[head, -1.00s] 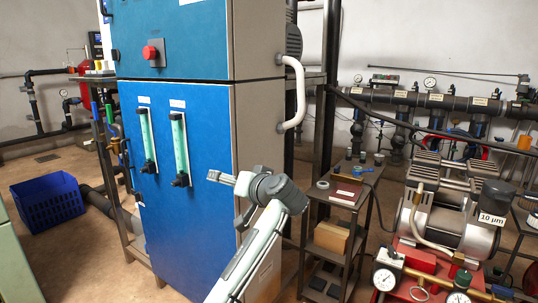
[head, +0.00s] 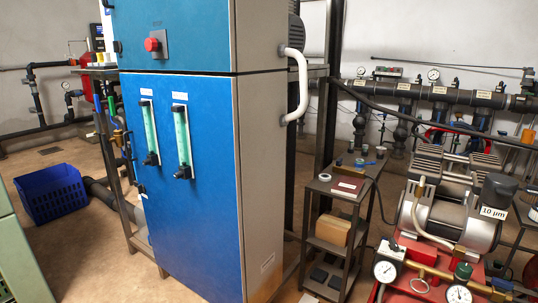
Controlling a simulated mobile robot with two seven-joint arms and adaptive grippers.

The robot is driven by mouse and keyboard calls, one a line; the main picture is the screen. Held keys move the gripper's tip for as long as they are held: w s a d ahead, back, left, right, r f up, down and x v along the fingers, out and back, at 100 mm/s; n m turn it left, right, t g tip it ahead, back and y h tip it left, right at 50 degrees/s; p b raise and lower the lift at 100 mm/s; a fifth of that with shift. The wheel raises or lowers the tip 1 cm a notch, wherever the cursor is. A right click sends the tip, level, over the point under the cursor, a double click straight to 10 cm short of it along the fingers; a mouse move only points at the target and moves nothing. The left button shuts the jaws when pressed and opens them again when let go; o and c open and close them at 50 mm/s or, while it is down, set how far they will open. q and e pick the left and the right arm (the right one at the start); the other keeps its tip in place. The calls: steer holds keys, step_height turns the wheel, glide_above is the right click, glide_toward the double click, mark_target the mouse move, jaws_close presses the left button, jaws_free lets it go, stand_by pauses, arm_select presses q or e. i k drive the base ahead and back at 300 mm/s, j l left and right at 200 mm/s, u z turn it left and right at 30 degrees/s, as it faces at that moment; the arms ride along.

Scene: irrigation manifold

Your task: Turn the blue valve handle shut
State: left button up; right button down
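A dark horizontal manifold pipe (head: 420,92) with pale labels runs along the back wall at the right. Several valves hang below it, and small blue parts (head: 454,127) show under its right half. They are too small to tell whether one is the blue valve handle or how it is turned. Neither of my grippers is in view.
A tall blue cabinet (head: 205,225) with two green gauge tubes fills the middle. A small shelf cart (head: 322,230) stands right of it. A compressor (head: 455,212) and pressure gauges (head: 386,271) take up the right front. A blue crate (head: 52,195) lies left on the floor.

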mark_target(98, 103)
steer(key=i+j+u, duration=0.2)
steer(key=i+j, duration=0.2)
steer(key=i+j+u, duration=0.25)
steer(key=i+j, duration=0.15)
steer(key=i+j+u, duration=0.2)
steer(key=i, duration=0.2)
steer(key=i+j+u, duration=0.2)
steer(key=i, duration=0.3)
steer(key=k+j, duration=0.05)
steer(key=j, duration=0.05)
